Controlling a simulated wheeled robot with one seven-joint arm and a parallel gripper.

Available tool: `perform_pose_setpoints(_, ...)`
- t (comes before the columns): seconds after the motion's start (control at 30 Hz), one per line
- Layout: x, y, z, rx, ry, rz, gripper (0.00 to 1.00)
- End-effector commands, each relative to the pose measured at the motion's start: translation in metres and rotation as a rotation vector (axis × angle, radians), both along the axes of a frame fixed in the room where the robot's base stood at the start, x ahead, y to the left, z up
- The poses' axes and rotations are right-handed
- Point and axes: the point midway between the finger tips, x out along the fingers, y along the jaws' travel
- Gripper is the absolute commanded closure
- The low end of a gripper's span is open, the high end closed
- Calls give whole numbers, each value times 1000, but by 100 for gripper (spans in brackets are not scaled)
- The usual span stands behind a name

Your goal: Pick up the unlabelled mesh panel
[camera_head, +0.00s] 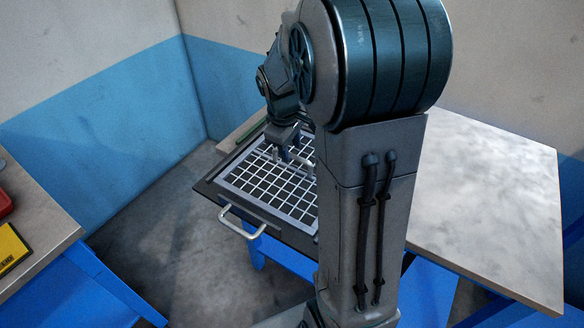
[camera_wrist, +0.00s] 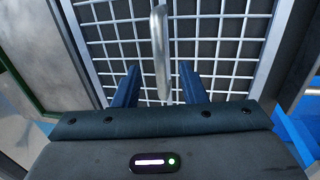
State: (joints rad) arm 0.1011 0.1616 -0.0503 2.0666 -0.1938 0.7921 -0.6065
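The mesh panel (camera_head: 250,184) is a pale metal grid with a light rim, lying on a dark tray-like frame (camera_head: 209,190). I see no label on the part in view; my arm hides its right side. A silver bar handle (camera_wrist: 160,35) stands over the mesh (camera_wrist: 222,48) in the wrist view. My gripper (camera_head: 289,155) is above the panel. In the wrist view my gripper (camera_wrist: 160,80) is open, with one blue finger on each side of the handle's near end. Gaps show between fingers and handle; I cannot tell how deep they reach.
The dark frame has a front handle (camera_head: 243,222) and sits on a blue-legged bench. A pale tabletop (camera_head: 480,200) at right is clear. Another bench (camera_head: 35,215) at left holds a yellow item (camera_head: 10,248) and a red item (camera_head: 3,203). A green-edged item (camera_wrist: 20,75) lies left of the panel.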

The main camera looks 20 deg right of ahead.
Motion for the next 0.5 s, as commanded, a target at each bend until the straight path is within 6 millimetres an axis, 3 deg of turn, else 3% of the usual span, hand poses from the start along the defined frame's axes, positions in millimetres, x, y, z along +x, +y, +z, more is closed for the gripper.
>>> perform_pose_setpoints(0.13,2,-2,-16,0,0,0,62)
perform_pose_setpoints(0.4,2,-3,-18,0,-1,0,62)
perform_pose_setpoints(0.5,3,-3,-18,0,-2,0,90)
